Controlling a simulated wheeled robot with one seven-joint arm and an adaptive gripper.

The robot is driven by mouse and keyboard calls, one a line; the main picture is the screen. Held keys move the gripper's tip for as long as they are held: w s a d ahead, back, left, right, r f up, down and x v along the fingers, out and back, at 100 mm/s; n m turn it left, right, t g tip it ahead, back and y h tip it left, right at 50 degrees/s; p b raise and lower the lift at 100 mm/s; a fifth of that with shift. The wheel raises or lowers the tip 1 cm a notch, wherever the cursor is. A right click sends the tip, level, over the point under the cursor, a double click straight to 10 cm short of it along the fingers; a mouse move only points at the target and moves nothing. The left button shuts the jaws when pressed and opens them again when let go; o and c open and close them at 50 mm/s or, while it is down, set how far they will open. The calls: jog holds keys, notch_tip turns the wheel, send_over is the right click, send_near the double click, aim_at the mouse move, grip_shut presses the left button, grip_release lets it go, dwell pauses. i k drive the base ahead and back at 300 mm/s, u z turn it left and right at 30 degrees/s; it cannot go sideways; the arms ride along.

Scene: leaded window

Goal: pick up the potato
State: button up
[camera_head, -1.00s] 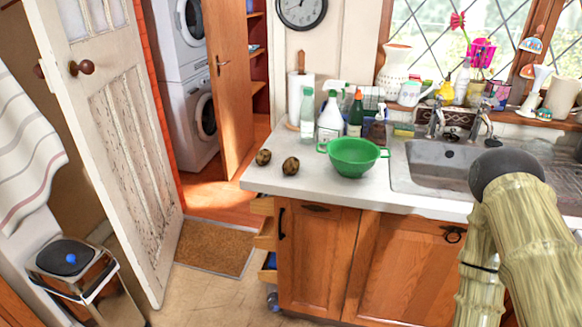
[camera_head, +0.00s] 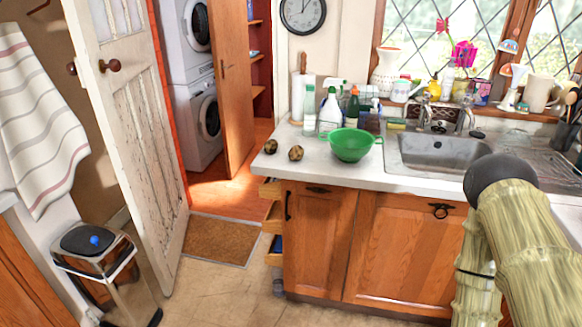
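Two small brown, mottled, roundish things that look like potatoes lie on the left end of the white countertop (camera_head: 320,172). One potato (camera_head: 271,146) is near the counter's left edge. The other potato (camera_head: 296,153) is a little to its right, between it and a green colander (camera_head: 352,146). They lie apart from each other. My arm, pale and ribbed with a dark round joint, stands at the right of the picture, well away from both. My gripper is not in view.
Several bottles (camera_head: 330,112) and a paper towel roll stand behind the colander. A metal sink (camera_head: 440,153) is to the right. Below are wooden cabinets (camera_head: 318,245), with drawers partly open at their left. A white door stands open at left. The floor before the cabinets is clear.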

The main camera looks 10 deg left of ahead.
aim_at(296, 154)
jog(key=k, duration=0.75)
jog(key=u, duration=1)
jog(key=i, duration=1.3)
jog(key=z, duration=0.15)
